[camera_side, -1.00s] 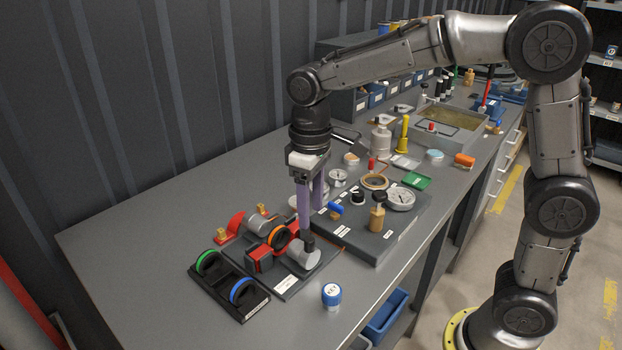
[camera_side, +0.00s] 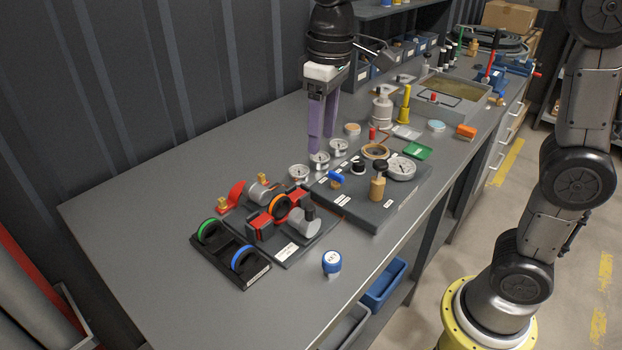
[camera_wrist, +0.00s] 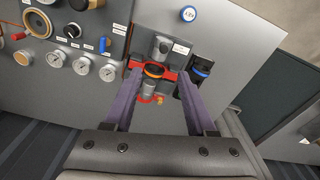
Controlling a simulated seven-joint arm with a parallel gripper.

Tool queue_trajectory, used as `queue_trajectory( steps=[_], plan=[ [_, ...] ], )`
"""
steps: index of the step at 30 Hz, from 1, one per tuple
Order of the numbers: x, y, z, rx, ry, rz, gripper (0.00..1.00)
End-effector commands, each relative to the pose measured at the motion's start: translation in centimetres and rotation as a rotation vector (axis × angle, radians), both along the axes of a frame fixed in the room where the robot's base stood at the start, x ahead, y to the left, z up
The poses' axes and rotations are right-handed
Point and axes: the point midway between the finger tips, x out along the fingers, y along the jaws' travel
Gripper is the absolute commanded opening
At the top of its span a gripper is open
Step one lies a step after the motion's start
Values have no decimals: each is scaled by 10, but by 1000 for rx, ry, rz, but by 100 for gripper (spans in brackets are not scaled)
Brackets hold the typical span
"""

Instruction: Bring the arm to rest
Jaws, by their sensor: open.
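My gripper (camera_side: 322,145) hangs in the air above the bench, pointing down, with its two purple fingers apart and nothing between them. In the wrist view my gripper (camera_wrist: 150,82) shows the fingers spread, with the pump assembly far below between them. The pump assembly (camera_side: 275,215), with an orange ring, red parts and grey cylinders, sits on a dark plate on the bench, left of and below the fingers in the side view.
A black holder (camera_side: 230,262) carries a green and a blue ring. A gauge board (camera_side: 370,205) and several loose gauges (camera_side: 299,172) lie below the gripper. A blue-capped jar (camera_side: 332,262) stands near the front edge. The bench's left part (camera_side: 130,220) is clear.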

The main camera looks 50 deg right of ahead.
Motion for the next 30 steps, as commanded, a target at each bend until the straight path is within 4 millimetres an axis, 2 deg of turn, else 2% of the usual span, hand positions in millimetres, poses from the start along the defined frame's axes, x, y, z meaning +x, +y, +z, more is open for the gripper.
queue_trajectory(
  steps=[1,3,8,13,18,21,24,30],
  plan=[
    [-14,-8,11,5,-29,-15,57],
    [-36,-18,21,11,-70,-38,57],
    [-90,-39,25,24,-173,-95,57],
    [-143,-54,7,35,-286,-156,57],
    [-181,-61,-28,42,-379,-204,57],
    [-191,-62,-48,45,-401,-217,57],
    [-192,-62,-61,48,-402,-222,57],
    [-187,-62,-60,53,-426,-228,57]
  ],
)
